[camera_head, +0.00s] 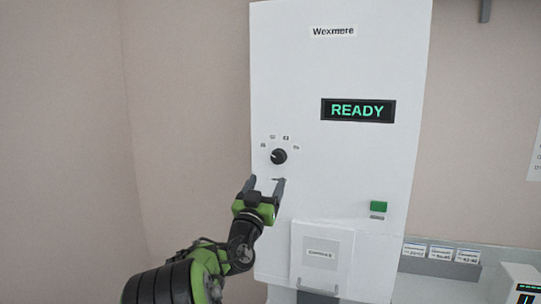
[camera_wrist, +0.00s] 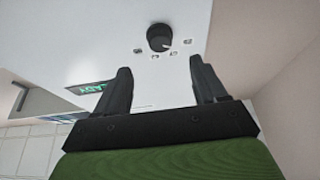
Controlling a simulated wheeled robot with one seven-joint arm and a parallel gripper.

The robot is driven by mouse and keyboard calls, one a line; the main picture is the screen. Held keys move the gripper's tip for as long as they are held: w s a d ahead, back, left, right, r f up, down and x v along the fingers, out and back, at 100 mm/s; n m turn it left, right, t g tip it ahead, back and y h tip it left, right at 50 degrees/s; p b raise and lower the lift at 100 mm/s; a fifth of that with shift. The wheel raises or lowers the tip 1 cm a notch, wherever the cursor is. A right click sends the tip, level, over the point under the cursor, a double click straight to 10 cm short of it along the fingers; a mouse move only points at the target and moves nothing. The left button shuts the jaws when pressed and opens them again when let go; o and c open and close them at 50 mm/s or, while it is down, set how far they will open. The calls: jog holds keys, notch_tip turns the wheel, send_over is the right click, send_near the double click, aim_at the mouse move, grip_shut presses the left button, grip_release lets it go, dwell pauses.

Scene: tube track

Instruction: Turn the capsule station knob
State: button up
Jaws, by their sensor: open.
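The capsule station (camera_head: 345,190) is a tall white panel marked "Wexmere" on the wall, with a display (camera_head: 358,110) reading "READY". Its black round knob (camera_head: 279,156) sits at the left of the panel, with several small icons in an arc above it and a pale pointer mark. The knob also shows at the top middle of the wrist view (camera_wrist: 159,37). My gripper (camera_head: 264,187) is open and empty just below the knob in the head view. In the wrist view the knob lies beyond the two spread fingertips (camera_wrist: 160,75), apart from them.
A green button (camera_head: 378,206) is on the panel's lower right. A white hatch (camera_head: 322,252) with a handle is at the bottom of the panel. Small labelled cards (camera_head: 440,253) line a ledge at right. The wall left of the panel is bare.

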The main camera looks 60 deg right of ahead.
aim_at(277, 160)
jog(key=p+x, duration=0.4)
jog(key=x, duration=0.5)
jog(key=shift+d, duration=0.25)
jog(key=shift+c, duration=0.3)
jog(key=c, duration=1)
